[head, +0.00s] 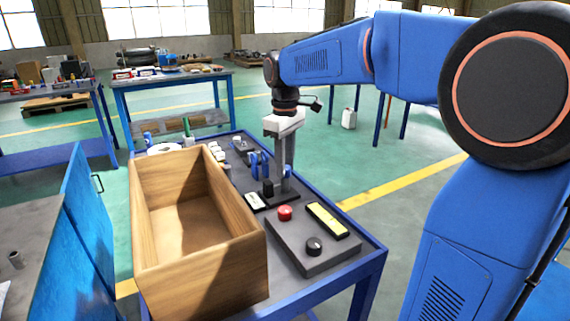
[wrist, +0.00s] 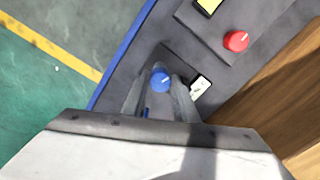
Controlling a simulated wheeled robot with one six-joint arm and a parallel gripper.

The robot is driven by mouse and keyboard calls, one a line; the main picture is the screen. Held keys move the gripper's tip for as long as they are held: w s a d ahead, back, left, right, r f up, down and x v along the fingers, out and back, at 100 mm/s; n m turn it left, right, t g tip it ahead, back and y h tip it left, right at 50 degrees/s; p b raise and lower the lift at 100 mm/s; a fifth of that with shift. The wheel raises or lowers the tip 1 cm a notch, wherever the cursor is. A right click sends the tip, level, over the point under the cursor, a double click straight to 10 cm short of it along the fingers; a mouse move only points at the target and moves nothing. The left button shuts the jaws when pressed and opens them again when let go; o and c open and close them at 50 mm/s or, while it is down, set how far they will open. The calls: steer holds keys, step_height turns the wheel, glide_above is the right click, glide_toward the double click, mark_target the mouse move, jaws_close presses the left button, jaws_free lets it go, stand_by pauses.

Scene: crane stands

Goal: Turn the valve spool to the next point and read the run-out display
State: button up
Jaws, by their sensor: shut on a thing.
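My gripper (head: 284,186) points straight down over the bench, its fingers low at a dark base. The knob appears to be an end of the valve spool, whose body is hidden below. A small pale display (head: 256,201) lies beside the fingers. It also shows in the wrist view (wrist: 200,86), with dark marks too small to read.
An open wooden crate (head: 247,254) stands left of the gripper. A dark control box with a red button (head: 285,213), black knob (head: 314,246) and yellow panel (head: 327,220) lies in front. Blue parts (head: 255,163) and white blocks (head: 217,153) are behind.

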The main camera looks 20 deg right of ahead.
steer(key=shift+n, duration=1.6)
steer(key=o, duration=1.1)
steer(key=shift+c, duration=0.2)
steer(key=shift+r, duration=0.1)
step_height(320, 180, up, 17)
steer(key=shift+r, duration=0.1)
